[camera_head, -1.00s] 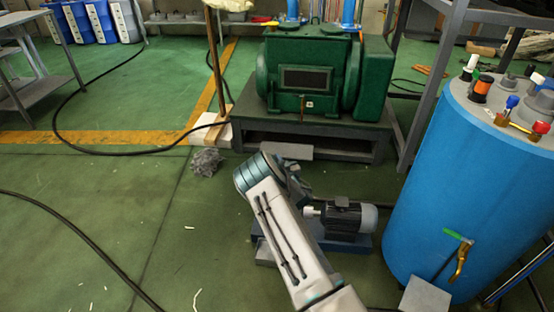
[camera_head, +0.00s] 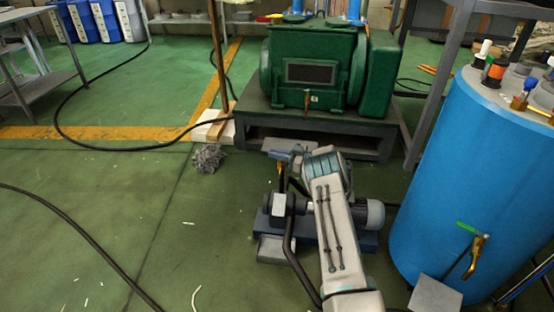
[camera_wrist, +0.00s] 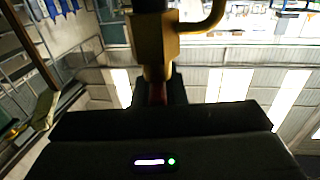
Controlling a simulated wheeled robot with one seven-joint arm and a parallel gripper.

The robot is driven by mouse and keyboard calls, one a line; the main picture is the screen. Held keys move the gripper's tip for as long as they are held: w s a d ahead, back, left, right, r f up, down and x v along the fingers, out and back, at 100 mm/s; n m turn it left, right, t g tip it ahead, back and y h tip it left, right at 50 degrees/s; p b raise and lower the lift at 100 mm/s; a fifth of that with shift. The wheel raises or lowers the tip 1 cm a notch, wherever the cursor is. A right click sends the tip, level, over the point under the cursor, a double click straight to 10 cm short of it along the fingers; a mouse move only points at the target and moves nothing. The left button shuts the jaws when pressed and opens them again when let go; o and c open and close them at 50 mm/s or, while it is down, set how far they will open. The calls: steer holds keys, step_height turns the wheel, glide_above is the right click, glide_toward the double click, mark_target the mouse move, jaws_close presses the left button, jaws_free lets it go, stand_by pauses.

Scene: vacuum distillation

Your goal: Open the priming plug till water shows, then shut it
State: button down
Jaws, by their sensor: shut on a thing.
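In the wrist view my gripper (camera_wrist: 158,92) is shut on the lower end of a brass fitting (camera_wrist: 154,45), with a dark red part between the fingers. The fitting has a blocky body, a dark top and a curved side branch to the right. I cannot tell for sure that it is the priming plug. In the head view a small pump with a grey motor (camera_head: 368,214) sits on a blue base (camera_head: 270,225), partly behind my arm. A short brass-coloured stem (camera_head: 281,172) stands at its left end. My fingers are not clear there, and no water shows.
A blue tank (camera_head: 455,170) with a green-handled brass tap (camera_head: 478,254) stands close on the right. A green machine (camera_head: 315,75) sits on a dark stand (camera_head: 385,122) behind. A black hose (camera_head: 85,240) crosses the floor; the left floor is mostly clear.

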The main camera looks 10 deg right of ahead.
steer(key=shift+f+n+g+y+b, duration=0.1)
steer(key=shift+n+g+y+b, duration=0.3)
steer(key=shift+n+g+b, duration=0.3)
steer(key=shift+g, duration=0.4)
steer(key=c, duration=1.5)
jaws_free()
steer(key=p+v, duration=0.3)
steer(key=v, duration=1)
steer(key=shift+s+d, duration=0.15)
steer(key=shift+d, duration=0.25)
